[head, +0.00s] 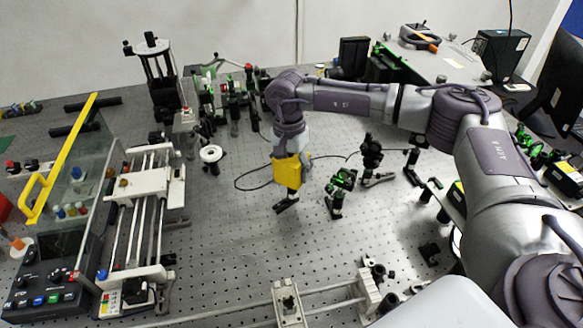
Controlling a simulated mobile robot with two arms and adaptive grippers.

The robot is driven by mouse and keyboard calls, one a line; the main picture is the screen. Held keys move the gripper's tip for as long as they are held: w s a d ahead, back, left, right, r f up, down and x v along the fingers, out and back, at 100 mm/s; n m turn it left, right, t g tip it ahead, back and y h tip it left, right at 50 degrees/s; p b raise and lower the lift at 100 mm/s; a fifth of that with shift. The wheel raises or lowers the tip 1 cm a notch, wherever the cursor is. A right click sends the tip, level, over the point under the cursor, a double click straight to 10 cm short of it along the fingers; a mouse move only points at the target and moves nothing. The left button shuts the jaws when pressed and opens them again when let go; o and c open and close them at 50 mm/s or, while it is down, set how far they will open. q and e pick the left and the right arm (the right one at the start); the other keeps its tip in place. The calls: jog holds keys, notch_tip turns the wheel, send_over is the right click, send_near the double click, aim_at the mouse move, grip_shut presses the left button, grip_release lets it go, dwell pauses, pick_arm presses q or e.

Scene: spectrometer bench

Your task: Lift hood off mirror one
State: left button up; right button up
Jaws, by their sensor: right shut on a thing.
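A yellow box-like hood (287,171) is near the middle of the bench in the head view. My right gripper (291,151) reaches down from above and is shut on the hood; its fingertips are mostly hidden. Directly below the hood in the picture, a dark post with a black base (287,204) stands on the bench. The mirror itself does not show, and I cannot tell whether the hood still surrounds it. My left gripper is not in view.
A green-and-black optic mount (340,187) stands close to the right of the hood. A black mount (372,155) is behind it. A rail stage (145,205) and yellow-framed clear panel (75,165) fill the left. Bare perforated bench (235,235) lies front-left of the hood.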

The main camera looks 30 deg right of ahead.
aim_at(291, 155)
jog(key=shift+r, duration=0.2)
jog(key=shift+w+r+p, duration=0.1)
jog(key=shift+r+p, duration=0.9)
jog(key=shift+r, duration=0.8)
jog(key=shift+r, duration=0.1)
jog(key=shift+a+r+p, duration=0.1)
jog(key=shift+r+p, duration=0.8)
jog(key=shift+r, duration=1)
jog(key=shift+w+r, duration=0.1)
jog(key=shift+r, duration=0.2)
